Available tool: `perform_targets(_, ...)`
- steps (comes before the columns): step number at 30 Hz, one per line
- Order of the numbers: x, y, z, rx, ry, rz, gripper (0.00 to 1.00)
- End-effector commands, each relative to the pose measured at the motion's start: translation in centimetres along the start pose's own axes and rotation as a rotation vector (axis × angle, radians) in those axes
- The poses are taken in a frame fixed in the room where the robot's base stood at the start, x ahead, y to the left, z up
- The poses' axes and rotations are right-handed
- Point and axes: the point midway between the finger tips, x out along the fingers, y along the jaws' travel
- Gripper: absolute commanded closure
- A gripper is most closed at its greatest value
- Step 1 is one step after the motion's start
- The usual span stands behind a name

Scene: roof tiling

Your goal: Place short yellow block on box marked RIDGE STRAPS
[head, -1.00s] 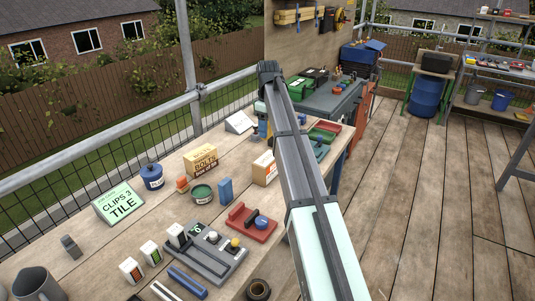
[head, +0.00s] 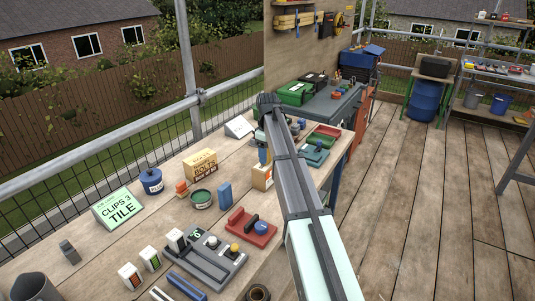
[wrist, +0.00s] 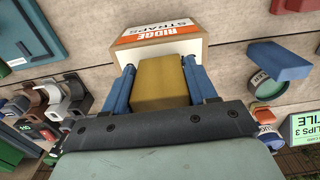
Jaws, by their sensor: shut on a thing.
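My gripper (wrist: 160,84) is shut on the short yellow block (wrist: 161,82), which sits between its two blue fingers in the wrist view. The box marked RIDGE STRAPS (wrist: 165,34) shows just past the block, with its white and orange label readable. In the head view the box (head: 261,178) stands on the bench, and my gripper (head: 264,156) is at its top. The yellow block is hidden there by my arm. I cannot tell whether the block touches the box.
A blue block (head: 225,193) and a green tin (head: 201,199) stand left of the box. The BOLTS box (head: 200,164) is behind them. A red holder (head: 250,227) lies nearer, and a teal tray (head: 315,153) lies to the right. Bare bench shows between them.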

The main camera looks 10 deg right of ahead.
Motion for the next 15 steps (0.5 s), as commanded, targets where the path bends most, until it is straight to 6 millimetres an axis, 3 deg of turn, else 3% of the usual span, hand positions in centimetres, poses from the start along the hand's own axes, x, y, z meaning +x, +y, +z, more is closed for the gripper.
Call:
perform_targets(5, 0.28, -0.01, 0.01, 0.000, 0.000, 0.000, 0.73)
perform_targets(6, 0.26, 0.00, 0.00, 0.000, 0.000, 0.000, 0.40)
perform_targets(13, 0.24, 0.00, 0.00, 0.000, 0.000, 0.000, 0.18)
perform_targets(15, 0.24, 0.00, 0.00, 0.000, 0.000, 0.000, 0.18)
